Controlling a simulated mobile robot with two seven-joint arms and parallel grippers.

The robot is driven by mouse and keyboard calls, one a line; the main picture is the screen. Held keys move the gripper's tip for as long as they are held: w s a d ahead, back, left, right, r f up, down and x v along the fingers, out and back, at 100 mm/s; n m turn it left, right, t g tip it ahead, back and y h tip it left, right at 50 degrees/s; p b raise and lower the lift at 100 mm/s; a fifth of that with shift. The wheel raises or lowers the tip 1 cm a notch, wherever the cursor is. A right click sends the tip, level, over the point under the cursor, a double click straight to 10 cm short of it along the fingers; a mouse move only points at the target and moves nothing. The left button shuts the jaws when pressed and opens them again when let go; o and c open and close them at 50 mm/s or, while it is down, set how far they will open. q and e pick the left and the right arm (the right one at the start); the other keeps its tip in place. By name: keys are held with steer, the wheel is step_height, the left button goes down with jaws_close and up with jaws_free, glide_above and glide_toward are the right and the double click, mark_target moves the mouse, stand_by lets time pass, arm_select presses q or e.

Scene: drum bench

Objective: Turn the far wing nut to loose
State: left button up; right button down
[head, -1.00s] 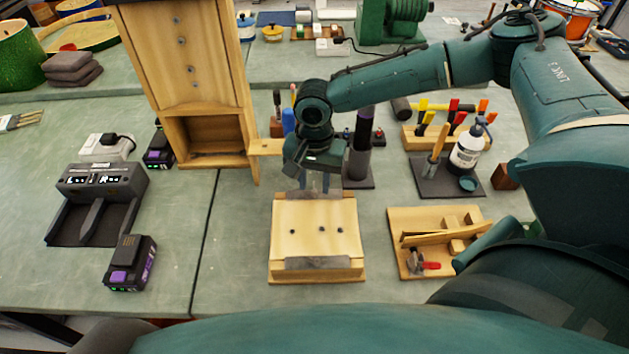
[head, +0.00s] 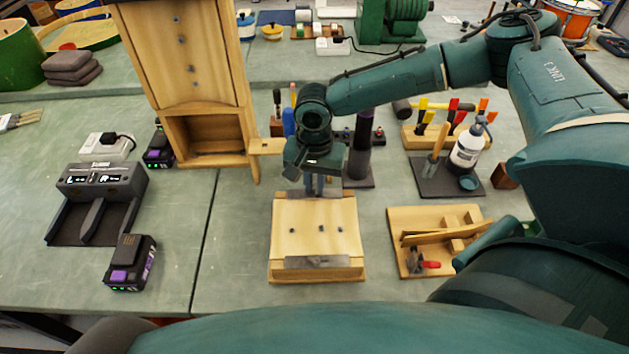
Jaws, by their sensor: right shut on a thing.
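A light wooden block (head: 335,215) stands on the bench in front of me, with several small dark holes across its top face. A grey metal plate (head: 317,262) lies along its near edge, and another grey plate (head: 340,193) shows at its far edge. My right gripper (head: 314,192) points down at the far plate, its fingers close together and shut at the far wing nut. The nut itself is hidden by the fingers and wrist. My left gripper is not in view.
A tall wooden cabinet (head: 190,75) stands behind left of the block. A wooden tray with a clamp (head: 415,262) lies to the right. A charger (head: 100,190) and a battery (head: 130,265) lie left. The bench between battery and block is clear.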

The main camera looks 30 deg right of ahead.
steer(key=shift+n, duration=0.4)
steer(key=n, duration=0.3)
steer(key=shift+n, duration=0.4)
steer(key=n, duration=0.9)
steer(key=shift+d, duration=0.1)
steer(key=n, duration=0.4)
steer(key=shift+n, duration=0.3)
steer(key=n, duration=0.4)
steer(key=shift+n, duration=0.3)
steer(key=n, duration=0.9)
steer(key=shift+n, duration=2.1)
